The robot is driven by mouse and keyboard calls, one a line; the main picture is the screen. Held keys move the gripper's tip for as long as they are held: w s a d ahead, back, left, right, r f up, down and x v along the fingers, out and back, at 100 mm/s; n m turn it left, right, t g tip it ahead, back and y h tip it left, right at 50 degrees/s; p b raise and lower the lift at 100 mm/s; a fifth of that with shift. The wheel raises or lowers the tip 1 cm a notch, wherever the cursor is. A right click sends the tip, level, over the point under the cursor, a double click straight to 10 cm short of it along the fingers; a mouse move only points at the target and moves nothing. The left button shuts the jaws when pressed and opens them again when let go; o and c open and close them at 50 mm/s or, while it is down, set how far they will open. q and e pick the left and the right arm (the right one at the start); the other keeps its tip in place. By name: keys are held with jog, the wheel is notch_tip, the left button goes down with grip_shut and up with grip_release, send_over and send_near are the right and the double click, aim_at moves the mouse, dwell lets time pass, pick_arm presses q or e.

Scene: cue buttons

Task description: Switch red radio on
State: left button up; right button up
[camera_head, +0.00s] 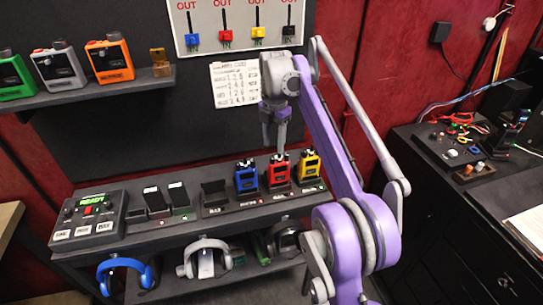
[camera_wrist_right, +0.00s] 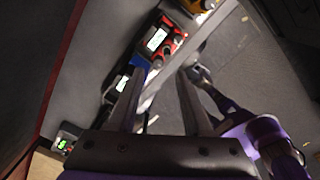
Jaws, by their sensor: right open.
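The red radio (camera_head: 278,174) stands upright in a dock on the shelf, between the blue radio (camera_head: 246,178) and the yellow radio (camera_head: 308,166). My right gripper (camera_head: 280,146) points down just above the red radio's top and partly covers it in the head view. In the wrist view the red radio (camera_wrist_right: 161,40) lies beyond the fingertips, with its pale screen and dark knobs showing. My right gripper (camera_wrist_right: 158,85) is open with nothing between its fingers. Whether a fingertip touches the radio, I cannot tell. My left gripper is in neither view.
A console with a green READY display (camera_head: 90,210) sits at the shelf's left. Headphones (camera_head: 125,272) hang below. An upper shelf (camera_head: 85,95) holds green, grey and orange radios. A panel of coloured switches (camera_head: 240,25) is on the wall. A cluttered bench (camera_head: 450,160) stands right.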

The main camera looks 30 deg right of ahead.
aim_at(273, 158)
notch_tip(273, 158, down, 5)
jog(key=shift+w+b, duration=0.15)
jog(key=shift+b, duration=0.15)
grip_shut()
